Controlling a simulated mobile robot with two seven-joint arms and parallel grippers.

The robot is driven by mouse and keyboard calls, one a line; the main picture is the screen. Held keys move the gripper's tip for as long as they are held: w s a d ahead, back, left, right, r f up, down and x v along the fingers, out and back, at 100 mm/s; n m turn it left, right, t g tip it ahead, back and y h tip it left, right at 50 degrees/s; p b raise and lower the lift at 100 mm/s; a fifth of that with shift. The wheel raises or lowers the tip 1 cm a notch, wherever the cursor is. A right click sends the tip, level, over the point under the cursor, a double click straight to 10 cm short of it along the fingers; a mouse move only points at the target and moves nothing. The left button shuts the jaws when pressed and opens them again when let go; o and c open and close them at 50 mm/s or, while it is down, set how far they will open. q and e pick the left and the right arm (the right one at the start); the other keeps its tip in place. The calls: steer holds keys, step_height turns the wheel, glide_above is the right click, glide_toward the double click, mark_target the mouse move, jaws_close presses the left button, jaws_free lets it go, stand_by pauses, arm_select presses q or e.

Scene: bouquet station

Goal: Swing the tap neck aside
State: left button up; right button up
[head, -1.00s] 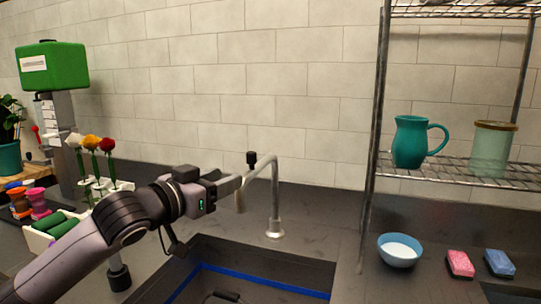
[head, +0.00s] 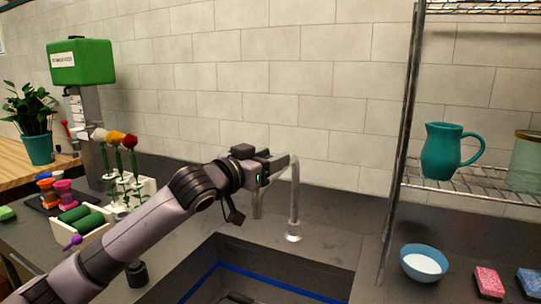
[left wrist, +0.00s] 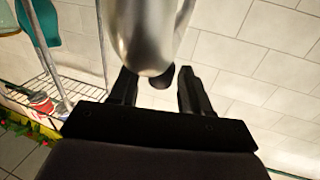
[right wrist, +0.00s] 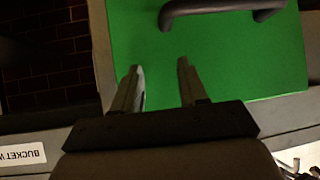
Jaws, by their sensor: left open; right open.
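The silver tap stands behind the sink, its upright neck (head: 295,195) rising from a round base (head: 294,236). In the left wrist view the neck (left wrist: 148,35) fills the upper middle, with a dark knob (left wrist: 162,78) between the open fingers (left wrist: 157,72). I cannot tell whether they touch. My right gripper (right wrist: 163,78) shows only in its wrist view, open and empty.
A sink (head: 215,262) lies in the dark counter below my left arm. A flower holder (head: 146,188) stands left. A wire rack (head: 470,182) with a teal pitcher (head: 447,152) stands right. A green panel with a dark handle (right wrist: 225,6) faces my right gripper.

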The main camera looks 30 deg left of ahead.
arm_select(q)
steer(key=shift+w, duration=0.15)
steer(key=shift+c, duration=0.3)
jaws_close()
